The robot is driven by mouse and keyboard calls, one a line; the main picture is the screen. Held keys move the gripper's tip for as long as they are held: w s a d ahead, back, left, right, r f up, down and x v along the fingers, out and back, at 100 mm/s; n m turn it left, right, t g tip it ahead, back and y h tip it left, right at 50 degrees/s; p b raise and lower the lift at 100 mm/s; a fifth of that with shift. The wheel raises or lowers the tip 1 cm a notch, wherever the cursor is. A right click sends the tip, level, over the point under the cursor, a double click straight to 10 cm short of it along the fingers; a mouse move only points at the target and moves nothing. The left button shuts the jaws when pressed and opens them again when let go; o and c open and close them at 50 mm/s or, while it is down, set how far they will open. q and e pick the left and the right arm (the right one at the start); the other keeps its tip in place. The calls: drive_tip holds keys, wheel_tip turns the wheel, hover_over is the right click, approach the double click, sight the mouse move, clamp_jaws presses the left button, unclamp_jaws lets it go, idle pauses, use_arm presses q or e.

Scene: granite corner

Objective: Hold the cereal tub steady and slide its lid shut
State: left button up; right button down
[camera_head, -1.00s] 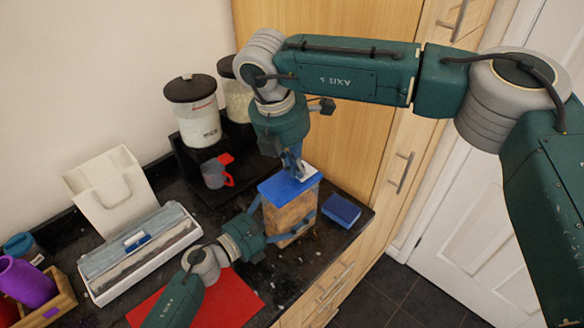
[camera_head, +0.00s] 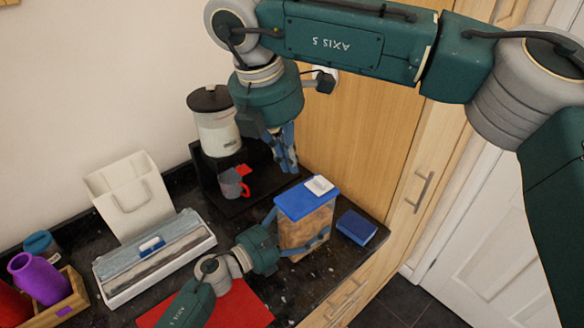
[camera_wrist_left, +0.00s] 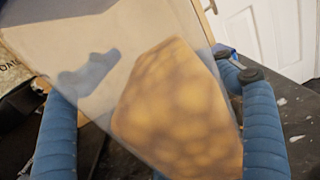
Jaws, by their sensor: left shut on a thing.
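The cereal tub (camera_head: 303,232) is clear-sided with brown contents and stands near the counter's front edge. Its blue lid (camera_head: 296,204) lies across the top, with a white piece (camera_head: 319,185) at the back right. My left gripper (camera_head: 305,243) has its blue fingers around the tub's sides, shut on it. In the left wrist view, the tub (camera_wrist_left: 175,100) fills the space between the two fingers. My right gripper (camera_head: 287,168) hangs above and behind the lid's left part, apart from it, and holds nothing visible. Its finger gap is unclear from this angle.
A blue box (camera_head: 356,227) lies right of the tub. Behind stand a dark shelf (camera_head: 236,206), a grey and red mug (camera_head: 231,184) and a lidded jar (camera_head: 217,134).

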idle(0.3)
use_arm(q)
drive_tip(key=o, duration=1.6)
